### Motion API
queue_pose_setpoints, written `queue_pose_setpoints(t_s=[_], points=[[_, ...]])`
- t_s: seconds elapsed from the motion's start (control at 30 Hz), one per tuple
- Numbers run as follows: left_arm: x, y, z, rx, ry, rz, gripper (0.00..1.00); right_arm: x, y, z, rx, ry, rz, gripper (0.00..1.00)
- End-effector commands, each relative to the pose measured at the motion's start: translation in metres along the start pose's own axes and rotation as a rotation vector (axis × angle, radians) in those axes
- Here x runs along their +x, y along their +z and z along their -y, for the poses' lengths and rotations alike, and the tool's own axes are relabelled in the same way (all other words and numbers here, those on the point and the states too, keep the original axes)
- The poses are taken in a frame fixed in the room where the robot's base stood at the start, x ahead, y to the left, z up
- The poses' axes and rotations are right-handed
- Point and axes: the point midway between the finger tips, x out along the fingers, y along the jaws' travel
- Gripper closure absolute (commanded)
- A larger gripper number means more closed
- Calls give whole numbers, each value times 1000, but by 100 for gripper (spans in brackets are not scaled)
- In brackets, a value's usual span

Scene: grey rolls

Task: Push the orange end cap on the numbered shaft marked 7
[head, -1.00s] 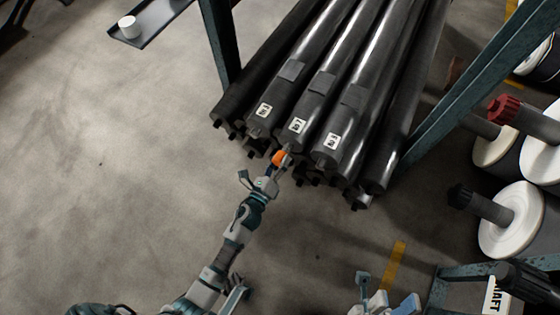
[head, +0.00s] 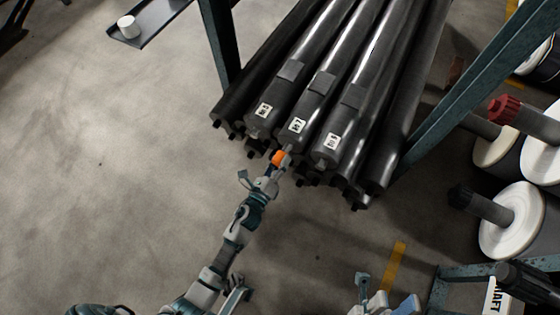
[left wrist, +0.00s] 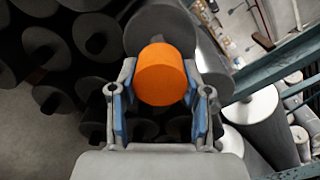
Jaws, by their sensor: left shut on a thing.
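The orange end cap (head: 280,158) is held in my left gripper (head: 277,164), in front of the near ends of the dark rolls. In the left wrist view the cap (left wrist: 163,75) sits between the two blue-padded fingers. A grey roll end (left wrist: 160,24) stands right behind it, partly hidden by the cap. The middle labelled shaft (head: 312,98) has a white tag that seems to read 7, though it is small. Its metal tip lies close to the cap; I cannot tell whether they touch. My right gripper (head: 388,294) is at the bottom edge, partly cut off, with fingers apart.
Other tagged rolls lie on both sides, the left one (head: 292,70) and the right one (head: 350,115). Blue-green rack posts (head: 219,45) flank the stack. White-flanged spools (head: 512,220) stand at the right. A tray (head: 150,22) with a white cup is at the upper left. The floor at left is clear.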

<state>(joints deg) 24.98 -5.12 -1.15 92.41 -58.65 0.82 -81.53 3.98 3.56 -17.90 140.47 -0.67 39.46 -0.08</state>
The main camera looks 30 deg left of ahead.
Motion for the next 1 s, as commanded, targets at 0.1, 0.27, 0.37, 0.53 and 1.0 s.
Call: queue_pose_setpoints(t_s=[0.1,0.27,0.37,0.53,1.0], points=[[2,0,0,0,0,0,76,0,0,0,0,0,1,60],[6,0,0,0,-1,0,76,-2,1,0,0,1,3,60],[9,0,0,0,0,0,76,-3,2,0,0,1,5,60],[14,0,0,-1,0,0,76,-4,3,-1,0,2,7,60],[28,-1,0,-1,0,0,76,-8,6,-1,1,4,13,60]])
